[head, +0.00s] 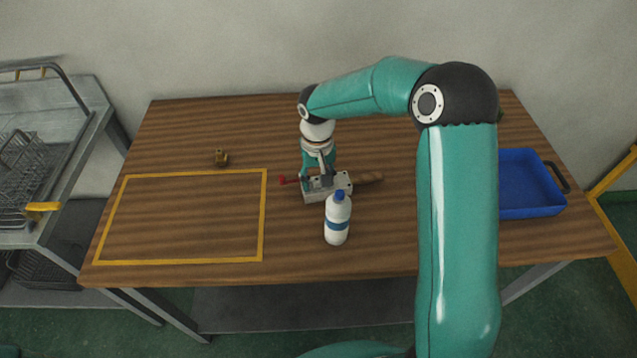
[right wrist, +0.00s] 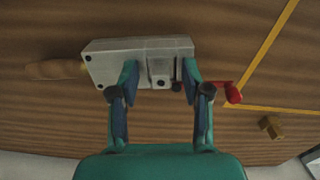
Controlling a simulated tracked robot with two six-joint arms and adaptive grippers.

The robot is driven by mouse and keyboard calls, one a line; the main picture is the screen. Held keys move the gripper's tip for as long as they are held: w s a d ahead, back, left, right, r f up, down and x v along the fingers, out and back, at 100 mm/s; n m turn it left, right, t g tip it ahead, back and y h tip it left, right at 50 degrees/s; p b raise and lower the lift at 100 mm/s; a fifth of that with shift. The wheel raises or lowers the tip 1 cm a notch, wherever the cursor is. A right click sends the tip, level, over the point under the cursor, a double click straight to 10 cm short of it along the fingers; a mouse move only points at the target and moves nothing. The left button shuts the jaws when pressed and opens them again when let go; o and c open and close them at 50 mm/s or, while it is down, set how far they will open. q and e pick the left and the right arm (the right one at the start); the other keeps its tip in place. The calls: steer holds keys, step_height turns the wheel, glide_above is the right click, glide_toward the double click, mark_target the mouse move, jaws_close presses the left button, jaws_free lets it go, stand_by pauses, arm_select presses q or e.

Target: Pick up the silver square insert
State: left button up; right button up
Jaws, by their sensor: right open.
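A silver metal block with a red-tipped handle lies on the wooden table (head: 180,130); it shows in the head view (head: 342,182) and the right wrist view (right wrist: 110,58). A small silver square piece with a dark round hole (right wrist: 161,69), seemingly the insert, sits at the block's near side in the right wrist view. My right gripper (head: 318,170) is over the block, pointing down. In the right wrist view its open fingers (right wrist: 159,78) are on either side of the square piece, with gaps; contact is not clear. My left gripper is not in view.
A white bottle with a blue cap (head: 338,220) stands just in front of the block. A wooden handle (head: 368,178) lies beside it. A small brass piece (head: 221,158) is behind the empty yellow-outlined area (head: 182,262). A blue tray (head: 530,183) is at right.

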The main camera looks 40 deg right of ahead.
jaws_close()
stand_by(0.5)
